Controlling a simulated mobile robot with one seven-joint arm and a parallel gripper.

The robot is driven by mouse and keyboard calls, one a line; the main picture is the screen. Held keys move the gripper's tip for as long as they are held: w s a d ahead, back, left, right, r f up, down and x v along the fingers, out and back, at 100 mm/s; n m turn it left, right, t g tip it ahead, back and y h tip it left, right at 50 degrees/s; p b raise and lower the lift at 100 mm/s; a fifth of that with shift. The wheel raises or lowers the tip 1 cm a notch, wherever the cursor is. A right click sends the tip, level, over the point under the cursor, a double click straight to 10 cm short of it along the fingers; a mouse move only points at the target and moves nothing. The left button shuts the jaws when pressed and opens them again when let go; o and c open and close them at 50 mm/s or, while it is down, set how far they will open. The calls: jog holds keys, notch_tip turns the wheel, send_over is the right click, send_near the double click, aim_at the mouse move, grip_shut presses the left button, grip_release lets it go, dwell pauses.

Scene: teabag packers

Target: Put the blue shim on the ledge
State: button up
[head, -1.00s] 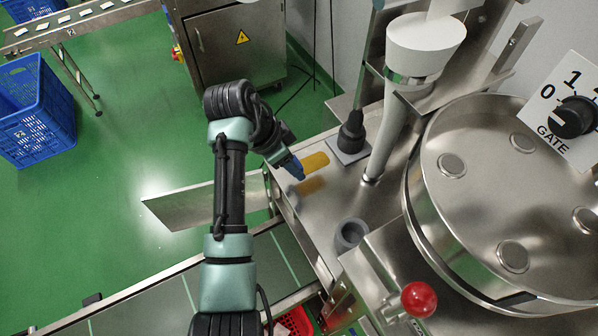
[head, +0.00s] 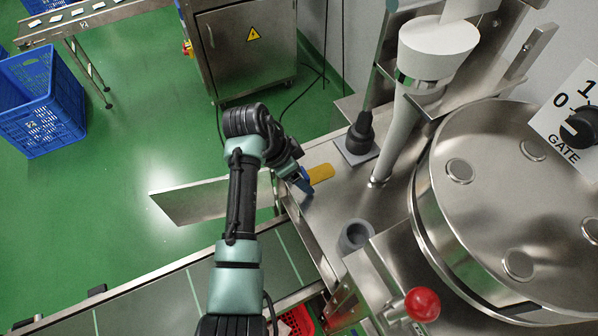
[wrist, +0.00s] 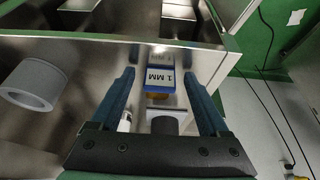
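The blue shim (wrist: 158,78), marked "1 MM", shows between my fingers in the wrist view, with its mirror image just above it in the polished steel. A brassy orange strip (head: 321,173) extends from the blue part in the head view. The shim lies at the steel ledge (head: 322,215), near its left edge. My gripper (wrist: 158,74) is open around it, with a visible gap between each finger and the blue block. The block's underside is hidden, so full contact with the steel is not clear.
A black plug (head: 360,135) on a square plate stands behind the shim. A grey cup (head: 355,236) stands in front. A white tube and a large round steel pan (head: 500,200) fill the right. A red knob (head: 422,304) sits at the front.

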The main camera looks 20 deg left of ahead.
jog(key=b+v, duration=0.1)
jog(key=v, duration=1.1)
jog(key=shift+r, duration=0.1)
jog(key=w+d+r+n+t+y, duration=0.1)
jog(key=w+d+r+n+t, duration=0.15)
jog(key=r+t, duration=0.45)
jog(key=w+d+r+n+t+y, duration=0.15)
jog(key=w+d+r, duration=0.25)
jog(key=r, duration=0.8)
jog(key=w+d+r+n+t+y, duration=0.1)
jog(key=w+d+r+t, duration=0.3)
jog(key=r, duration=0.5)
jog(key=s+d+r+n+t, duration=0.2)
jog(key=s+r+t, duration=0.4)
jog(key=s+r, duration=0.3)
jog(key=s+d+r+n+t, duration=0.2)
jog(key=s+r+t, duration=0.3)
jog(key=s+r, duration=0.4)
notch_tip(320, 180, up, 4)
jog(key=shift+s+d+t, duration=0.15)
jog(key=shift+d+t, duration=0.2)
jog(key=shift+d, duration=0.45)
